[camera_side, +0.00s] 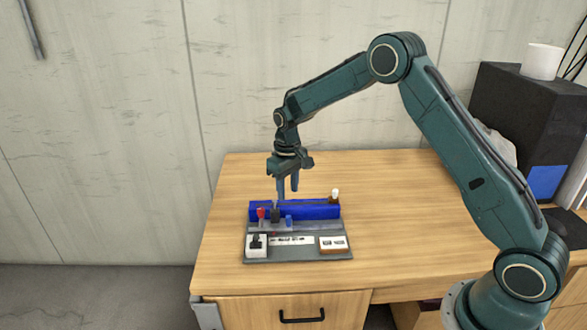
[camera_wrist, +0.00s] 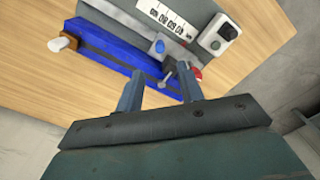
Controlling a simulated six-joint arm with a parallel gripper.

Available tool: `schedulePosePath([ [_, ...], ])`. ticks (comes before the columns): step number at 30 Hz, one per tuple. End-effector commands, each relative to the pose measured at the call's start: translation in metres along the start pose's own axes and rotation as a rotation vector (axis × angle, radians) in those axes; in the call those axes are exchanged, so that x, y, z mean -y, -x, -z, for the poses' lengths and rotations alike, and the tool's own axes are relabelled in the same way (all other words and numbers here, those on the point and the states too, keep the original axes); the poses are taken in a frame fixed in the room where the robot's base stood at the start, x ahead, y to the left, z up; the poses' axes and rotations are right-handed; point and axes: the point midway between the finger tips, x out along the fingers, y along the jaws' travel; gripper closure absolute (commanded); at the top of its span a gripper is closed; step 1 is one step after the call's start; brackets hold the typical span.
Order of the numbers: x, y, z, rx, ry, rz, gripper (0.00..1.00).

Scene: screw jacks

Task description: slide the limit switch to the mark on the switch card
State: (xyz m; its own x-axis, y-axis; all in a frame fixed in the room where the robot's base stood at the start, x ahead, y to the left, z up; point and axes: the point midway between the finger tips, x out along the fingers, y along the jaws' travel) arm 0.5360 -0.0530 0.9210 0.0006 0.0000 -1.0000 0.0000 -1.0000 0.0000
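A bench fixture with a grey base (camera_side: 290,257) carries a long blue rail (camera_side: 315,212). A dark block with a short lever (camera_side: 275,214) sits near the rail's left end, with a red part (camera_side: 261,213) beside it. A small blue piece (camera_side: 289,221) is just to its right. A white strip with dark marks (camera_side: 291,240) lies in front, and a framed white card (camera_side: 333,243) lies at the right. I cannot tell which is the limit switch or the switch card. My gripper (camera_side: 288,193) points down above the dark block, fingers apart and empty.
A white knob on a brown mount (camera_side: 334,197) stands at the rail's right end. A white box with a black knob (camera_side: 257,245) is at the front left. The wooden table (camera_side: 410,215) is clear right of the fixture.

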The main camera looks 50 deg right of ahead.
Motion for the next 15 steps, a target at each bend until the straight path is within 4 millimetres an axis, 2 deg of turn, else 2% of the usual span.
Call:
schedulePosePath([
  [3, 0.0, -0.02, -0.001, 0.004, 0.0, 0.0, 0.62],
  [15, 0.0, -0.078, -0.001, 0.003, 0.0, 0.0, 0.62],
])
